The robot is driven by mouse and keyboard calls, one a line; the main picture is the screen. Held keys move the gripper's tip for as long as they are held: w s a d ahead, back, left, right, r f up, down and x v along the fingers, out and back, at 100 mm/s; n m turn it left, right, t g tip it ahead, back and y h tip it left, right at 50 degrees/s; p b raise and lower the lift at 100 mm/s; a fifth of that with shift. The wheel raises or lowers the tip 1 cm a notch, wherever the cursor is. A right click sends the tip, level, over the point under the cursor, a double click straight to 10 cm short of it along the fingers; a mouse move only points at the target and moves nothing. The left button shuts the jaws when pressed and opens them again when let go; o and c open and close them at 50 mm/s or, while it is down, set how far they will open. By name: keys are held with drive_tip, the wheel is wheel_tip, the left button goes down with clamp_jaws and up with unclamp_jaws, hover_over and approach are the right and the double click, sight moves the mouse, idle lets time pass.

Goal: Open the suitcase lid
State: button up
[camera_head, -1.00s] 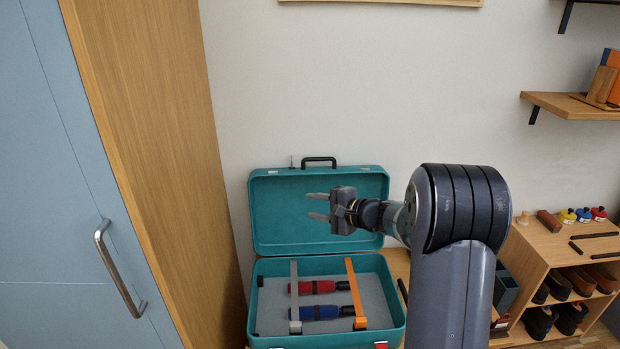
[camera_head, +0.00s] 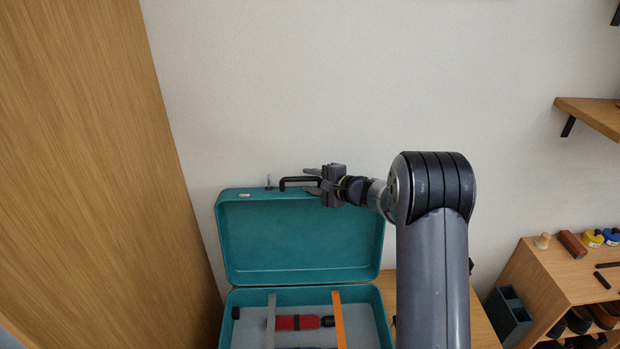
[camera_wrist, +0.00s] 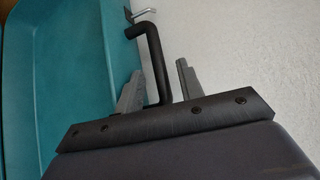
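The teal suitcase has its lid (camera_head: 300,240) standing upright and open, hinged at the back of the base (camera_head: 365,296). A black handle (camera_head: 287,181) sticks up from the lid's top edge. My gripper (camera_head: 312,181) is at the right part of this handle. In the wrist view, my gripper (camera_wrist: 160,85) is open, with one finger on each side of the black handle (camera_wrist: 155,60). The fingers look apart from the bar. The teal lid (camera_wrist: 70,80) fills the left of the wrist view. My gripper hides the handle's right end in the head view.
A red-and-black tool (camera_head: 298,322) lies in the base under a grey strap (camera_head: 271,318) and an orange strap (camera_head: 339,318). A wooden cabinet side (camera_head: 90,150) stands at left, a white wall (camera_head: 350,90) behind. A shoe shelf (camera_head: 540,270) is at right.

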drive_tip(key=shift+w+a+f, duration=0.1)
drive_tip(key=shift+w+a, duration=0.2)
drive_tip(key=shift+c, duration=0.3)
clamp_jaws()
